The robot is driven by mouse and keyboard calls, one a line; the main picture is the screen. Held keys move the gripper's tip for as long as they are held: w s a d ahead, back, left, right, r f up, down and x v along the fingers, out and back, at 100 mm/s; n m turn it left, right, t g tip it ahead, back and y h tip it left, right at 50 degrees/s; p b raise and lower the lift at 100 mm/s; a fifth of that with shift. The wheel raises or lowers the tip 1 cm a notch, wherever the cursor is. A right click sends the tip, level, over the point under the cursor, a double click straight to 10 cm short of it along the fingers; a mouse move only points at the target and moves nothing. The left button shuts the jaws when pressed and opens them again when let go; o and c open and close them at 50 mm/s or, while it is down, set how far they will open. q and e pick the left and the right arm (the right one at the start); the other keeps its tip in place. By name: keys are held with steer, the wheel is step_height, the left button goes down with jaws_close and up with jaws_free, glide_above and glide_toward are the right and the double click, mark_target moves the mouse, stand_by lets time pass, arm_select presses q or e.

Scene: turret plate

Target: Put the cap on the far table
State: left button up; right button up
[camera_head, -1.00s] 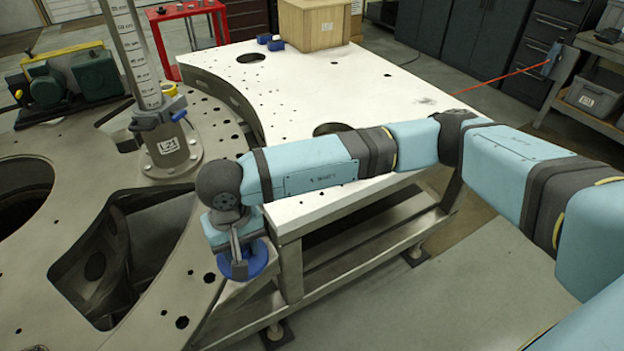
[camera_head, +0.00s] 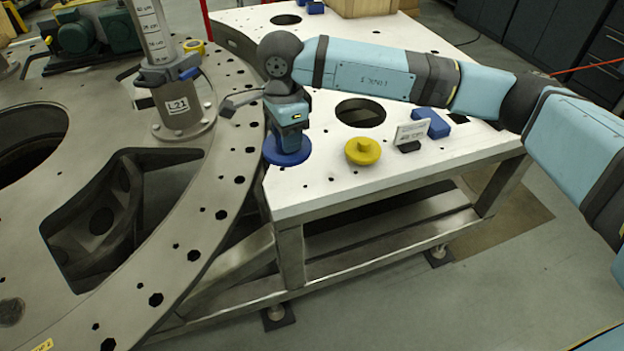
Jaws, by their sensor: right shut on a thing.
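A round blue cap (camera_head: 287,152) hangs under my right gripper (camera_head: 289,136), which points down and is shut on it. The gripper hides the cap's upper middle. In the picture the cap overlaps the near left corner of the white-topped table (camera_head: 320,185), beside the turret plate's rim. I cannot tell whether the cap touches the tabletop. A yellow knobbed cap (camera_head: 363,152) sits on the tabletop to the right of the blue one. My left gripper does not show.
A large round hole (camera_head: 361,112) opens in the tabletop behind the yellow cap. A small sign (camera_head: 411,134) and a blue block (camera_head: 432,122) stand to the right. The grey turret plate (camera_head: 190,215) with its holes and post (camera_head: 180,105) lies to the left.

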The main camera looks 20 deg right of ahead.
steer(key=w+d+r+m+b, duration=0.5)
steer(key=w+d+m+b, duration=0.25)
steer(key=m, duration=1.15)
steer(key=shift+w+a+f+p, duration=0.15)
steer(key=shift+f+p, duration=0.55)
steer(key=shift+f, duration=4.25)
steer(key=shift+w+d+f+p, duration=0.15)
steer(key=shift+f+p, duration=0.55)
steer(key=shift+f, duration=4.2)
steer(key=shift+a, duration=0.1)
steer(key=o, duration=0.6)
steer(key=shift+f, duration=0.2)
steer(key=o, duration=0.4)
